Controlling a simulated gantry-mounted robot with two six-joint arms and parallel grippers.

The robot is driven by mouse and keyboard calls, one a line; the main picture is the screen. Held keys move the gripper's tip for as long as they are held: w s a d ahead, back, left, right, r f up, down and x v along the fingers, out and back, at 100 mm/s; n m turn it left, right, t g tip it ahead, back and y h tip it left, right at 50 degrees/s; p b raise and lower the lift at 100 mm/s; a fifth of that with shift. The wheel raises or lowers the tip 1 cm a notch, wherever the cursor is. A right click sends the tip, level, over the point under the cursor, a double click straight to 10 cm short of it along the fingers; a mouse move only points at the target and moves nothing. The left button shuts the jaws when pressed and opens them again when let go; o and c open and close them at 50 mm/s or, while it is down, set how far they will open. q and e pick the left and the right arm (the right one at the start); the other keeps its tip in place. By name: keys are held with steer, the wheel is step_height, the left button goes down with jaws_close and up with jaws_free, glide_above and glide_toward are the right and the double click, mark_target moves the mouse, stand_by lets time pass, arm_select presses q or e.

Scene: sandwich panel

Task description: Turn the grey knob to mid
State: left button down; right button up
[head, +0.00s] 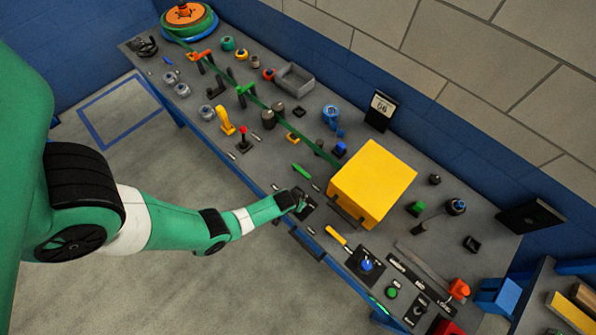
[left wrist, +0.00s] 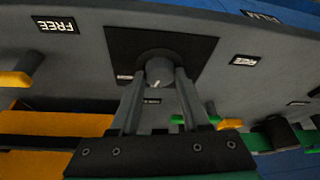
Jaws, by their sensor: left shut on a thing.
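The grey knob (left wrist: 159,70) sits on a dark square plate (left wrist: 203,50) in the left wrist view. A pale pointer mark shows on its face. My left gripper (left wrist: 158,84) has its two fingers around the knob, one on each side, and is shut on it. In the head view my left gripper (head: 299,203) reaches down to the dark plate (head: 309,213) near the bench's front edge and hides the knob there. My right gripper is in neither view.
A large yellow box (head: 372,183) stands behind and to the right of my left gripper. A green bar (head: 302,171) lies behind it. A yellow-handled lever (head: 337,236) and a blue-topped joystick (head: 366,264) are to the right. Small label plates (left wrist: 55,26) surround the knob plate.

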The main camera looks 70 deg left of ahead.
arm_select(q)
steer(key=shift+f+n+g+y+b, duration=0.1)
steer(key=shift+n+g+y+b, duration=0.5)
steer(key=shift+n, duration=1)
steer(key=shift+c, duration=1.9)
jaws_free()
steer(key=p+v, duration=1.1)
steer(key=shift+r, duration=0.4)
